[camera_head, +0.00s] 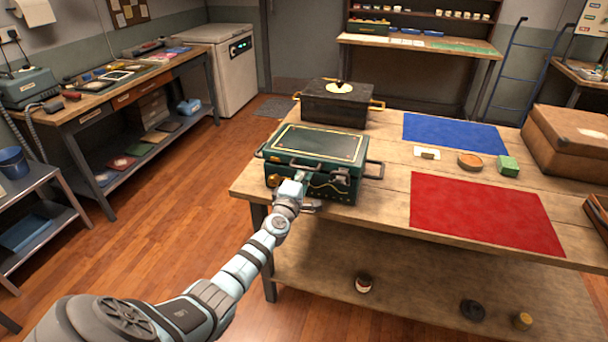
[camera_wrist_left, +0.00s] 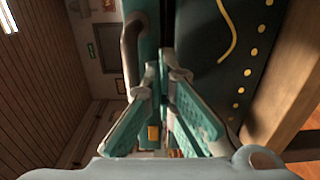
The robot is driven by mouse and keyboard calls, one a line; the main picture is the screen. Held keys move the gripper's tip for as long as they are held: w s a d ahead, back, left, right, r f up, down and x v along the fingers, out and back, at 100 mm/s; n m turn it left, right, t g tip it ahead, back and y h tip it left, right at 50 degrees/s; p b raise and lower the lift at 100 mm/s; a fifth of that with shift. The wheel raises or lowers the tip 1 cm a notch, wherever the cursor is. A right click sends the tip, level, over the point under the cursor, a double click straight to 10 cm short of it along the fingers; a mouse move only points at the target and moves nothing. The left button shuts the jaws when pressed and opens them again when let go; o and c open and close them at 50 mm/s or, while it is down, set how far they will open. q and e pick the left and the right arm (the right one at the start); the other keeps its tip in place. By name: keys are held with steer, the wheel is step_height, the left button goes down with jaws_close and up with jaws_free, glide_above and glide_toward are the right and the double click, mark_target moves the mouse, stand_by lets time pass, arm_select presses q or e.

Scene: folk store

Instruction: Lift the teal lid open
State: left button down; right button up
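The teal box stands on the near left of the wooden table. Its teal lid (camera_head: 318,143) lies closed on top, with a dark panel edged in gold. A dark handle (camera_head: 305,165) is along the lid's front edge; it also shows in the left wrist view (camera_wrist_left: 131,48). The dark front face (camera_wrist_left: 235,50) has gold dots and a curved line. My left gripper (camera_head: 299,177) is at the front of the box, just below the lid's front edge. In the left wrist view its fingertips (camera_wrist_left: 166,72) are close together at the seam; whether they grip is unclear. My right gripper is out of view.
A black box with gold handles (camera_head: 335,103) stands behind the teal box. A blue mat (camera_head: 455,132) and red mat (camera_head: 485,213) lie to the right, with a green block (camera_head: 508,166) and a brown case (camera_head: 570,140). Open floor lies left of the table.

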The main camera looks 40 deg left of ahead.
mark_target(304, 158)
arm_select(q)
steer(key=shift+r+p, duration=1.25)
steer(key=shift+r, duration=0.05)
steer(key=shift+w+r, duration=0.1)
step_height(304, 158, up, 2)
steer(key=shift+w+a+r+p, duration=0.1)
steer(key=shift+w+p, duration=0.05)
steer(key=shift+p, duration=1)
steer(key=shift+r, duration=0.1)
steer(key=shift+w+a+r+p, duration=0.1)
steer(key=shift+w+r+p, duration=0.1)
steer(key=shift+r+p, duration=0.35)
steer(key=shift+w+r+p, duration=0.15)
steer(key=shift+r+p, duration=0.3)
steer(key=shift+r, duration=0.2)
